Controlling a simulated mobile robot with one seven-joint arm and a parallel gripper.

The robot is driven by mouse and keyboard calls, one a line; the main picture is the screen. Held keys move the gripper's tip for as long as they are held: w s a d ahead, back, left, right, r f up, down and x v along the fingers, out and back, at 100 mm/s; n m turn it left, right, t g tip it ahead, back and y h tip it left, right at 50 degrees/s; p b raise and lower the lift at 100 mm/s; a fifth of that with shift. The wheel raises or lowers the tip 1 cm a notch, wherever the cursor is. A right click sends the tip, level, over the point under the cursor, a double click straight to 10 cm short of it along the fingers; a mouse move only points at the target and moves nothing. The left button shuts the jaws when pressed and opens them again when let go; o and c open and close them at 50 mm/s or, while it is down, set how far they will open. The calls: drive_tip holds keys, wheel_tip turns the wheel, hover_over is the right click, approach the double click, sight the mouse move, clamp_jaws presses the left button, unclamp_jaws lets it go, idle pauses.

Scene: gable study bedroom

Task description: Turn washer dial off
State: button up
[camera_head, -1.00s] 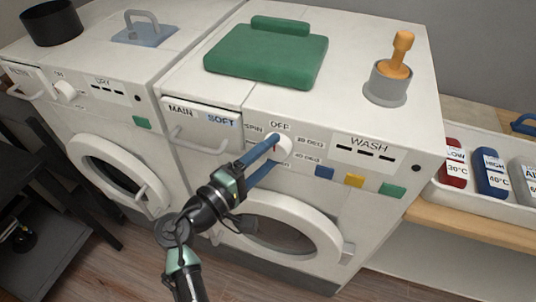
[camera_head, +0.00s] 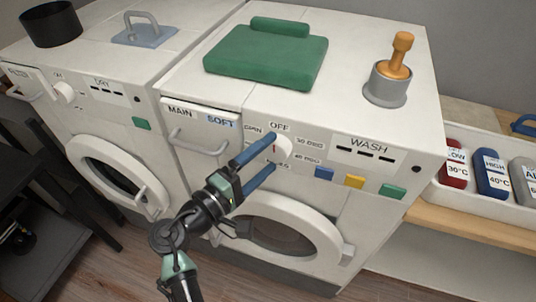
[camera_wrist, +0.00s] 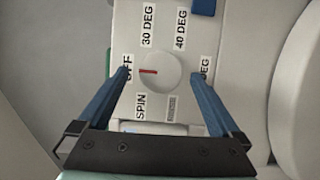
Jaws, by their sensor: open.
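The white round washer dial (camera_head: 279,149) sits on the front panel of the right machine, marked WASH. In the wrist view the dial (camera_wrist: 165,72) shows a red pointer line on its face, directed at the OFF label (camera_wrist: 127,68). SPIN, 30 DEG and 40 DEG labels stand around it; another DEG label is partly hidden by a finger. My gripper (camera_head: 266,154) is open, with its blue fingers on either side of the dial. In the wrist view my gripper (camera_wrist: 162,75) shows clear gaps between both fingertips and the dial.
A detergent drawer (camera_head: 196,131) with a handle is left of the dial. The round washer door (camera_head: 284,236) is below. A dryer (camera_head: 100,131) stands at left. A green folded item (camera_head: 266,55) lies on top.

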drive_tip(key=b+v, duration=0.2)
drive_tip(key=v, duration=1)
